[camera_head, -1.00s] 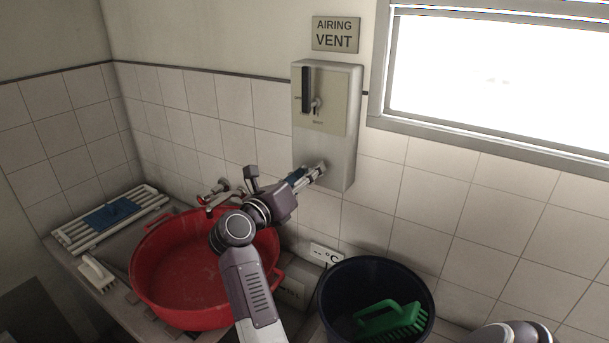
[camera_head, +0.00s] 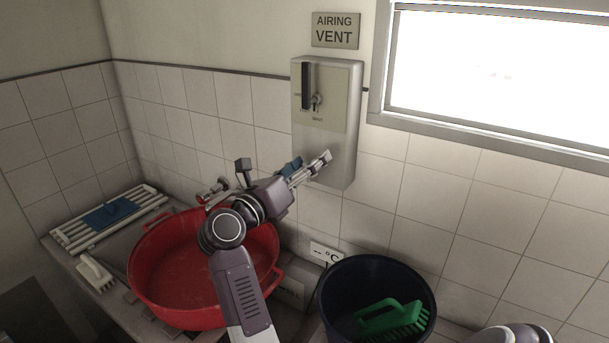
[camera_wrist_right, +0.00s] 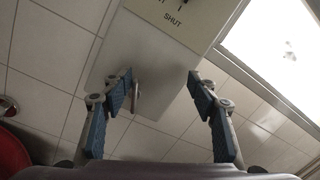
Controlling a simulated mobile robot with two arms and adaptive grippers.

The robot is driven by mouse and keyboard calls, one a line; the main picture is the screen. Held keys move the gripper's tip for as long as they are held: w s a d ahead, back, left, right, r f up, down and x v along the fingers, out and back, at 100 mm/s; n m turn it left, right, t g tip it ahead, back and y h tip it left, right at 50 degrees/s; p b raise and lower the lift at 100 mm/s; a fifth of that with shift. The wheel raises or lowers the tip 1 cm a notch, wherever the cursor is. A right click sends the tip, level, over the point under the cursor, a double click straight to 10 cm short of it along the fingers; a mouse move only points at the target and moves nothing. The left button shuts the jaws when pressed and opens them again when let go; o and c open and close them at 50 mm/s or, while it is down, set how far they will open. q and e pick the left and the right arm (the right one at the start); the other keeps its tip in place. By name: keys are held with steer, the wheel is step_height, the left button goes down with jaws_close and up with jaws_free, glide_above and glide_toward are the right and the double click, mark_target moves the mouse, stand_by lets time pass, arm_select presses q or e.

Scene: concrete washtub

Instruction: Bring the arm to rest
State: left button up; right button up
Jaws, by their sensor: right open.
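My right gripper (camera_head: 312,161) is in front of the lower part of the grey airing vent box (camera_head: 343,165) on the tiled wall. In the right wrist view the two blue-padded fingers (camera_wrist_right: 163,82) are wide apart with nothing held between them. The bare lower face of the box (camera_wrist_right: 150,65) shows beyond them. A small metal piece (camera_wrist_right: 137,97) shows beside the left finger; I cannot tell what it belongs to. My left gripper is not in view.
A red tub (camera_head: 165,281) stands below my arm, near the tap (camera_head: 212,192). A dark bucket (camera_head: 343,275) with a green brush (camera_head: 392,318) is to the right. A white rack (camera_head: 75,238) and a white brush (camera_head: 95,271) lie at left. The vent box has a black slot (camera_head: 306,87).

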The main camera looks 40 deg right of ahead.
steer(key=a+f+t+y, duration=0.1)
steer(key=a+f, duration=0.2)
steer(key=a, duration=0.2)
steer(key=shift+w+f+n, duration=0.3)
steer(key=shift+f+n, duration=0.1)
steer(key=p+x, duration=0.1)
steer(key=x, duration=0.6)
steer(key=shift+p, duration=0.4)
steer(key=shift+f+m, duration=0.15)
steer(key=shift+m, duration=0.15)
steer(key=m, duration=0.5)
steer(key=shift+s+d, duration=0.15)
